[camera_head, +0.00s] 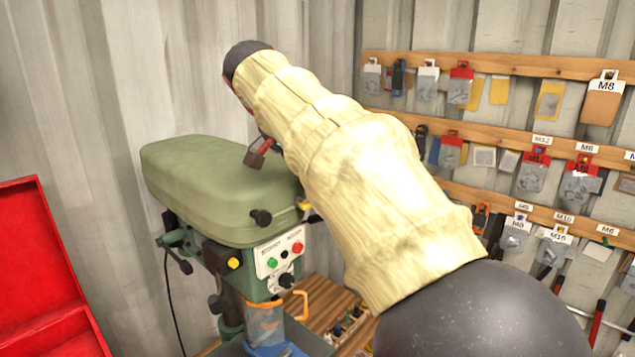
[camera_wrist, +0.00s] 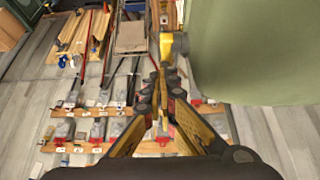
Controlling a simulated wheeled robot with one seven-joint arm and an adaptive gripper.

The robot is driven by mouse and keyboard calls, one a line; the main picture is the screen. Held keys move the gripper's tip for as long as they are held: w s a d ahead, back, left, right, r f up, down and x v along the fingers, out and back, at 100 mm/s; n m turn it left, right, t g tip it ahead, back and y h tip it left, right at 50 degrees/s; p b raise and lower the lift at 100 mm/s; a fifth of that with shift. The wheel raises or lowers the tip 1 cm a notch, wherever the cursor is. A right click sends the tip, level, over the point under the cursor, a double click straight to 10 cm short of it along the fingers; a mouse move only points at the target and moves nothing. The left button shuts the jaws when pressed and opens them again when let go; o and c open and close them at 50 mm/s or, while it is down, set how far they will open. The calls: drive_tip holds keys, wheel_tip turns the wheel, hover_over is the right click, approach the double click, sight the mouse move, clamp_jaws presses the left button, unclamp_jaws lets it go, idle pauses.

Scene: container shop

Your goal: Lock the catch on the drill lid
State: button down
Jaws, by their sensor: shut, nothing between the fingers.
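The green drill lid (camera_head: 205,180) is down on the drill press, and its side fills the upper right of the wrist view (camera_wrist: 255,50). A small yellow catch (camera_head: 304,205) shows at the lid's lower right edge, partly hidden behind my arm. In the wrist view the yellow catch (camera_wrist: 179,44) is beside the lid, just beyond my fingertips. My gripper (camera_wrist: 161,72) is shut and empty, its tips close to the catch; I cannot tell whether they touch. In the head view only a reddish part of my gripper (camera_head: 262,151) shows, above the lid's right side.
A black knob (camera_head: 260,217) sits on the lid's front. A control panel (camera_head: 281,262) with coloured buttons is below. A red case (camera_head: 40,270) stands at the left. Wooden rails (camera_head: 480,62) with hanging parts line the right wall.

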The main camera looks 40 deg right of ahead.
drive_tip(key=shift+d+f+y+p, duration=0.15)
drive_tip(key=shift+d+y+p, duration=0.1)
drive_tip(key=shift+y+p, duration=0.6)
drive_tip(key=shift+d+f+y+p, duration=0.1)
drive_tip(key=shift+d+y+p, duration=0.15)
drive_tip(key=shift+y+p, duration=0.6)
drive_tip(key=shift+d+f+p, duration=0.15)
drive_tip(key=shift+f+p, duration=0.1)
drive_tip(key=shift+p, duration=0.65)
